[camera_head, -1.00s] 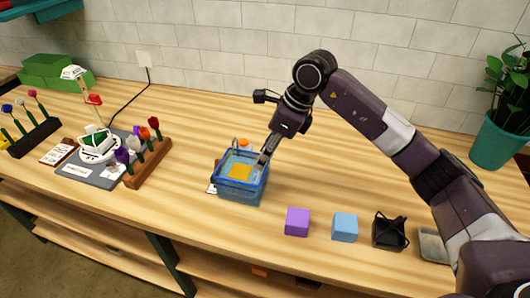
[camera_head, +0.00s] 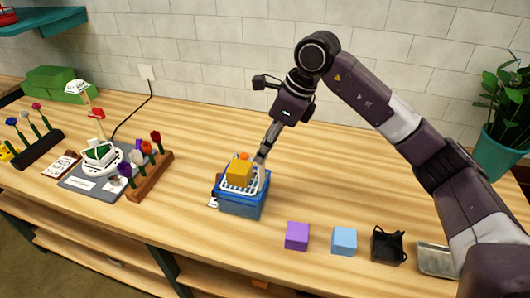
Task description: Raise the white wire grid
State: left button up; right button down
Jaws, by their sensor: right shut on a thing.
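The white wire grid (camera_head: 228,189) shows at the top of the blue-rimmed tub (camera_head: 240,208), near the rim. An orange-yellow block (camera_head: 239,173) sits on the grid. My right gripper (camera_head: 259,163) comes down from the upper right and is shut at the grid's right side; the fingertips are small, and the exact grip point is hard to make out. My left gripper is not in view.
A purple block (camera_head: 297,236), a light blue block (camera_head: 344,240), a black wire holder (camera_head: 387,245) and a grey tray (camera_head: 437,260) stand to the right. Flower racks (camera_head: 150,178) and a scale-like device (camera_head: 98,158) stand left. The counter behind the tub is clear.

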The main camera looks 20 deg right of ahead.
jog(key=shift+w+r, duration=0.15)
jog(key=shift+r, duration=0.25)
jog(key=c, duration=1.7)
grip_release()
jog(key=o, duration=0.4)
jog(key=shift+f, duration=0.1)
jog(key=v, duration=1.2)
jog(key=shift+s+d, duration=0.1)
jog(key=shift+s, duration=0.15)
jog(key=shift+f, duration=0.15)
